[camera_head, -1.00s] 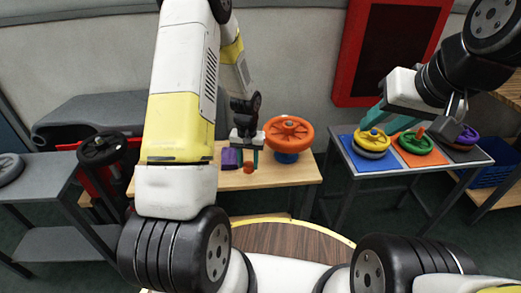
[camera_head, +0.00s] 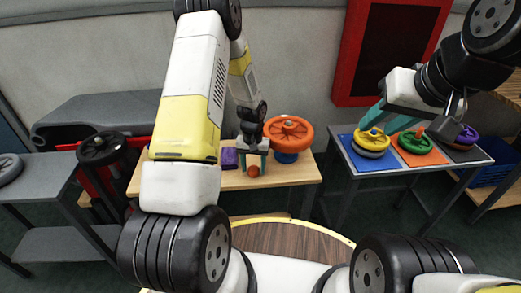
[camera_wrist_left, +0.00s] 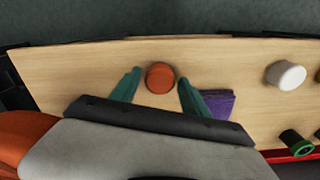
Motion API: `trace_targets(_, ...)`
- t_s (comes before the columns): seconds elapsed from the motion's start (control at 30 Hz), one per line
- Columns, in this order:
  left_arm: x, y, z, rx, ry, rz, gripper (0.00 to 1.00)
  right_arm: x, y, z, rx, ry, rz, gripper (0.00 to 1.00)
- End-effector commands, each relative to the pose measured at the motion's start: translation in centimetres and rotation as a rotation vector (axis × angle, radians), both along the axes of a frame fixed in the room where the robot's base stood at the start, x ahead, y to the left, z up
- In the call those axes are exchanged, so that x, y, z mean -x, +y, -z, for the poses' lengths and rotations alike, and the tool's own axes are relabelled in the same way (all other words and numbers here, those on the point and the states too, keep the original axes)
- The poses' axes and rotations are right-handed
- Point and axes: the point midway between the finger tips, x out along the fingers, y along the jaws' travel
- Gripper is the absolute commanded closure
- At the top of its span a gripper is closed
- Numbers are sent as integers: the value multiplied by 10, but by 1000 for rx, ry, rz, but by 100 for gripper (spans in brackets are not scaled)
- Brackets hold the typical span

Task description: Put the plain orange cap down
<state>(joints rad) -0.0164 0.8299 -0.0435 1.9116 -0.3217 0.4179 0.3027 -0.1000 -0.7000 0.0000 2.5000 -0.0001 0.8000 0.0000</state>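The plain orange cap (camera_head: 253,171) is near the front edge of the wooden table (camera_head: 300,172). In the left wrist view the cap (camera_wrist_left: 160,77) shows as a round disc on the bare tabletop. My left gripper (camera_head: 253,162) points down at the cap. Its teal fingers (camera_wrist_left: 157,92) are spread, one to either side of the cap, with a visible gap on each side. My right gripper (camera_head: 405,108) is over the small table at the right; its fingertips are partly hidden, so its opening is unclear.
A purple block (camera_wrist_left: 217,103) lies close beside one left finger. A large orange wheel (camera_head: 288,132) on a blue base stands just right. A white cylinder (camera_wrist_left: 287,74) and a green-rimmed black cylinder (camera_wrist_left: 296,142) stand further along. Coloured wheels (camera_head: 372,141) sit on the right-hand table.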

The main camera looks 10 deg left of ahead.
Motion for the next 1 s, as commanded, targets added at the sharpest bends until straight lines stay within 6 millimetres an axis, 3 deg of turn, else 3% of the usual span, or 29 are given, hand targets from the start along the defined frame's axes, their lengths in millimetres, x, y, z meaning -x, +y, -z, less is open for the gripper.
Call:
trace_targets(0.43, -1, 0, -8, 0, -2, 0, 40, 0, 0, 0, 0, 0, 0, 64)
trace_targets(0.8, -1, 0, -83, 0, -5, 0, 40, 0, 0, 0, 0, 0, 0, 64)
trace_targets(1.0, -1, 0, -113, 0, -2, 0, 40, 0, 0, 0, 0, 0, 0, 64)
